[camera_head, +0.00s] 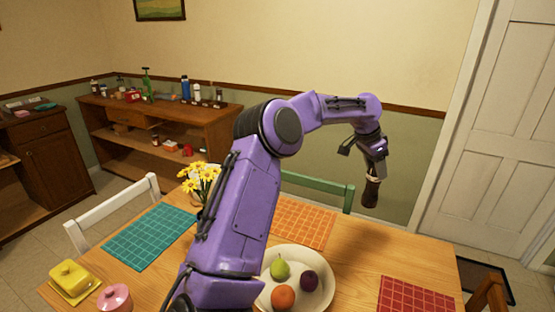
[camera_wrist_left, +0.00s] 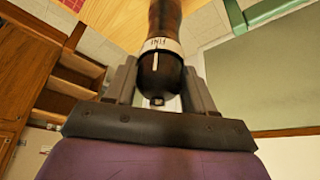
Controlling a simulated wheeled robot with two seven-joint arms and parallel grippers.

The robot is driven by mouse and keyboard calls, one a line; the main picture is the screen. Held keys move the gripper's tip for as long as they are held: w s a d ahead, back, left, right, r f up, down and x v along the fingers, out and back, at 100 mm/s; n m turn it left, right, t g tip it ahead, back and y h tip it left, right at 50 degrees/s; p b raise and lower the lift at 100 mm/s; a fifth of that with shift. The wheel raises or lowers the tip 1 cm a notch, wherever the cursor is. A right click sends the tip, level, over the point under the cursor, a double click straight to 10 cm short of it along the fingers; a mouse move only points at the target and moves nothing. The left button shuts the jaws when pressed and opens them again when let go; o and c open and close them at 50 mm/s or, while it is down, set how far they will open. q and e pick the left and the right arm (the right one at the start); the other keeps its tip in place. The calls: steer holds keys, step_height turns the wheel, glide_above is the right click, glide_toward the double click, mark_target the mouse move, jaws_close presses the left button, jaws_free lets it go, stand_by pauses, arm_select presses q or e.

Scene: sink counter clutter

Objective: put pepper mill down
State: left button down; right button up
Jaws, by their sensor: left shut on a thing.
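The pepper mill (camera_head: 371,192) is dark brown and hangs below my left gripper (camera_head: 374,166) in the head view. My left gripper is shut on it, and the mill is in the air beyond the far edge of the wooden table. In the left wrist view the mill (camera_wrist_left: 162,60) sits between the two fingers, with a pale band bearing lettering around it. The wooden table (camera_head: 372,255) is below and nearer. My right gripper is not in view.
A plate (camera_head: 327,264) with a pear (camera_head: 280,268), an orange fruit and a plum stands on the table. Teal (camera_head: 150,237), orange (camera_head: 303,222) and red (camera_head: 415,297) placemats lie around it. A yellow butter dish (camera_head: 72,279), pink pot (camera_head: 115,298) and yellow flowers (camera_head: 205,175) also stand there.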

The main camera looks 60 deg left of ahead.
arm_select(q)
steer(key=s+a+f, duration=0.2)
steer(key=s+a, duration=0.1)
steer(key=a, duration=0.4)
steer(key=s+a+f, duration=0.3)
steer(key=a, duration=0.3)
steer(key=w+d+f+p, duration=0.4)
steer(key=w+d+f, duration=0.5)
steer(key=d+f, duration=0.2)
step_height(320, 180, down, 2)
steer(key=shift+d+f+m+p, duration=0.15)
steer(key=shift+d+m+p, duration=0.15)
steer(key=shift+m+p, duration=0.1)
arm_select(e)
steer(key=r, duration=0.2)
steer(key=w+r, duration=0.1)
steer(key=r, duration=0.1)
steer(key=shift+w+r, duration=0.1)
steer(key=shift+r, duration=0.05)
